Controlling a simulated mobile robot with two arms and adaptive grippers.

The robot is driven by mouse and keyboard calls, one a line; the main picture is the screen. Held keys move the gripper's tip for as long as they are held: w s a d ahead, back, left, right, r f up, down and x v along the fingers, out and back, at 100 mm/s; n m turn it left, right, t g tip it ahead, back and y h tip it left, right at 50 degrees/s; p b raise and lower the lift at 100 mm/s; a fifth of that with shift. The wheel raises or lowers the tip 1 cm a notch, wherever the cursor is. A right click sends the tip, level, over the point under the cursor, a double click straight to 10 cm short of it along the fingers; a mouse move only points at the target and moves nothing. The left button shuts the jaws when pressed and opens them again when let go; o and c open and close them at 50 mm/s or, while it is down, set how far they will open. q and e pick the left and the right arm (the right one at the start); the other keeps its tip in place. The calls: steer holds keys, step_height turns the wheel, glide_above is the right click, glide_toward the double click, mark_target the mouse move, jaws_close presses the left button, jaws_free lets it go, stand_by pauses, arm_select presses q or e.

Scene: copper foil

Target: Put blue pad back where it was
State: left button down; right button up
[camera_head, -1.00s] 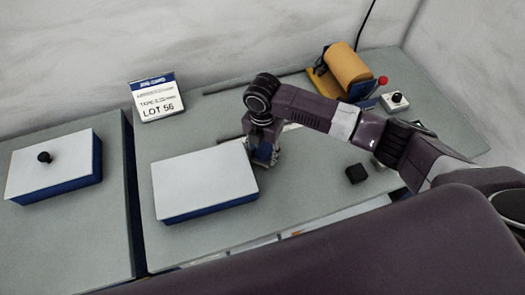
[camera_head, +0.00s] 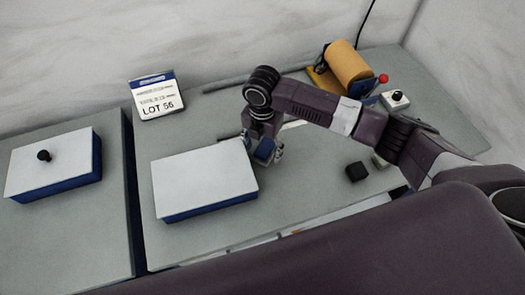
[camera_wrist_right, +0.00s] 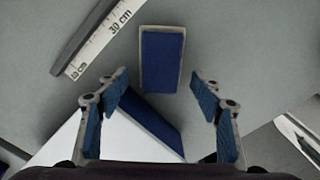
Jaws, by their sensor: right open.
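The blue pad (camera_wrist_right: 162,60), a blue rectangle with a pale rim, shows at top centre of the right wrist view. Its lower end lies between the lines of the two fingertips. My right gripper (camera_wrist_right: 160,85) is open, with blue-faced fingers on either side. No contact with the pad shows. In the head view my right gripper (camera_head: 264,156) is just right of a white-topped box with blue sides (camera_head: 205,180). Blue shows at the gripper there, but I cannot tell pad from finger face. My left gripper is not in view.
A ruler (camera_wrist_right: 95,38) lies near the pad. A black block (camera_head: 355,172) is right of the gripper. A tape roll stand (camera_head: 347,66), a button box (camera_head: 396,98) and a lot card (camera_head: 158,97) stand behind. Another white-topped box (camera_head: 52,165) is far left.

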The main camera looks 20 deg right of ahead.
mark_target(262, 152)
step_height(262, 152, up, 11)
steer(key=b, duration=0.1)
steer(key=shift+f+b, duration=0.15)
steer(key=shift+b, duration=0.2)
stand_by(0.3)
